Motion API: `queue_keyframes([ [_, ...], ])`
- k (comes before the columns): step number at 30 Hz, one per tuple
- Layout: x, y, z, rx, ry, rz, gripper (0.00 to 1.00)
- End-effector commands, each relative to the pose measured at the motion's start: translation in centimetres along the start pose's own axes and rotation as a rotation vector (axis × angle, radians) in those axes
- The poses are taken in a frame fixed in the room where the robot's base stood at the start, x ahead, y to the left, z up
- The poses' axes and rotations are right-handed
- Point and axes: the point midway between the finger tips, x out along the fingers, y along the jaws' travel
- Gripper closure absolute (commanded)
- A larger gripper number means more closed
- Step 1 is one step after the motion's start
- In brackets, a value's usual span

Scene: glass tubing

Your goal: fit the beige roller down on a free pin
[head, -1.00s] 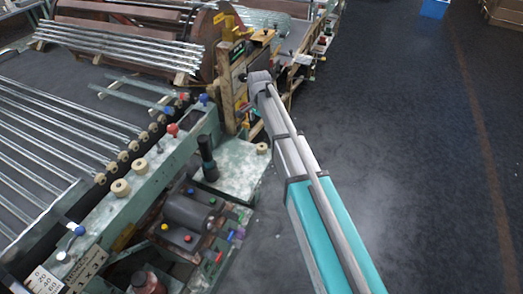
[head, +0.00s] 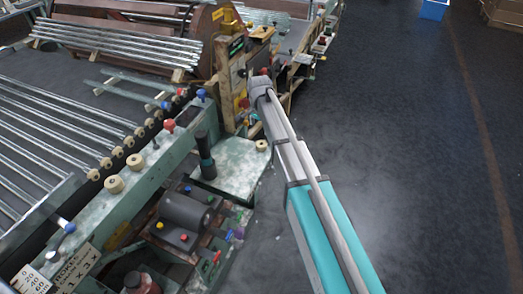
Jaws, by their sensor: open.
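A beige roller (head: 261,145) sits on the pale green plate (head: 235,172) at the machine's right end. Two similar beige rollers, a nearer one (head: 114,184) and a farther one (head: 133,162), sit on top of the long green rail (head: 150,182). A small pin-like point shows on the rail between the farther roller and a red knob; it is too small to tell whether it is a free pin. My arm reaches up from the bottom right, its far end above and beyond the plate's roller. My gripper cannot be made out; the far end of the arm hides that area.
A dark upright handle (head: 205,157) stands at the plate's left. A red knob (head: 168,126) and a blue knob (head: 201,94) rise along the rail. Glass tubes (head: 50,130) lie left of it on several small rollers. Open floor (head: 420,170) lies right.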

Motion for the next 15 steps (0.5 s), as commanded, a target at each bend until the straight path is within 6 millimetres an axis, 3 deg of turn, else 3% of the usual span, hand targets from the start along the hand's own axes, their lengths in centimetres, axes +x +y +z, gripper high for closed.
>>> queue_keyframes([
  [15,4.2,0.0,0.1,-0.001,0.0,0.0,0.0],
])
